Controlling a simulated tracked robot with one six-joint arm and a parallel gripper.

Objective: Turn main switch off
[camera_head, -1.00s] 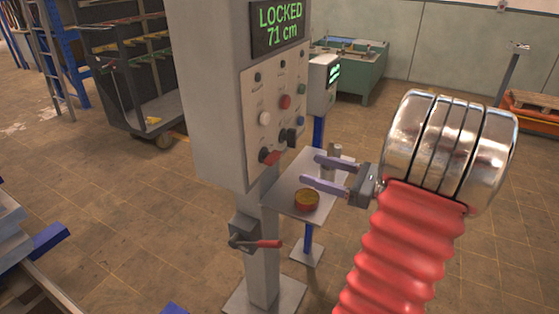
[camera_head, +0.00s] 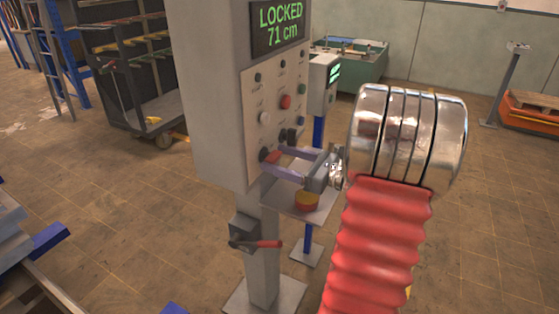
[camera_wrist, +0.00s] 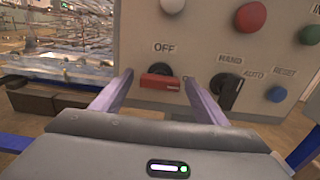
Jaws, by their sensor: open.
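The main switch is a red rotary handle (camera_wrist: 160,82) under the label OFF in the wrist view, with its handle lying about level. In the head view the red switch (camera_head: 270,156) sits at the lower left of the grey control panel (camera_head: 250,95). My gripper (camera_head: 272,160) is open at the panel's lower edge. In the wrist view its two purple fingers (camera_wrist: 158,88) stand on either side of the red handle, with gaps visible. Whether they touch the panel cannot be told. A black HAND/AUTO selector (camera_wrist: 226,91) sits just right of the right finger.
A red button (camera_wrist: 250,17), white button (camera_wrist: 172,5) and blue RESET button (camera_wrist: 276,94) are close by on the panel. The display (camera_head: 280,25) reads LOCKED 71 cm. A red-handled lever (camera_head: 262,244) is on the post.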

